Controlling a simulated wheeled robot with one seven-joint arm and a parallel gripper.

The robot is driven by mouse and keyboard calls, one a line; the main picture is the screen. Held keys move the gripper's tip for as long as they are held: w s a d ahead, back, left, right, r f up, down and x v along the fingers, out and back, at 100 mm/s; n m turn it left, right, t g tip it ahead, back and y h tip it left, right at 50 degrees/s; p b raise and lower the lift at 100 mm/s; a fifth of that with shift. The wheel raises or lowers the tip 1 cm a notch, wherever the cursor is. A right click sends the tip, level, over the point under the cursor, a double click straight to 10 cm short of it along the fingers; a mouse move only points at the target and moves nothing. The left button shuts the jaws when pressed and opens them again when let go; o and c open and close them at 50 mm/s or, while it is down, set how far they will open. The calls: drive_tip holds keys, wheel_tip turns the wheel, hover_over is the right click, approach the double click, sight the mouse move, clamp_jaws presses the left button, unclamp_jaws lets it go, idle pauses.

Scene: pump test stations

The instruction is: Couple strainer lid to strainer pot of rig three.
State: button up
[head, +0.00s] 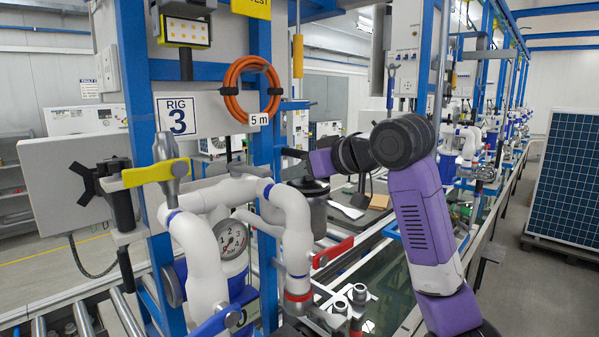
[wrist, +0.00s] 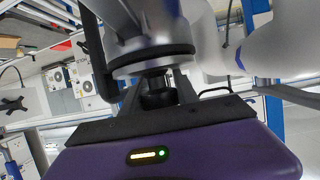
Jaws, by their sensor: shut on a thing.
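The strainer pot of rig three is a grey cylinder (head: 314,215) behind the white pipes in the head view. It also shows at the top of the wrist view (wrist: 150,30). The strainer lid is a dark disc (head: 308,186) at the pot's mouth; in the wrist view its dark rim (wrist: 150,64) lies against the pot. I cannot tell whether it is fully seated or locked. My gripper (wrist: 158,98) is shut on the lid's dark knob, and the purple hand body fills the bottom of the wrist view. The fingertips are partly hidden in the head view.
A pressure gauge (head: 232,239) and a yellow-handled valve (head: 156,172) are left. The RIG 3 sign (head: 178,117) and an orange hose (head: 252,90) hang on the blue frame.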

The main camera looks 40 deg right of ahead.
sight(325, 200)
drive_tip(key=o, duration=1.2)
drive_tip(key=b+v, duration=0.2)
drive_tip(key=v, duration=0.5)
drive_tip(key=shift+s+r, duration=0.25)
drive_tip(key=shift+s, duration=0.1)
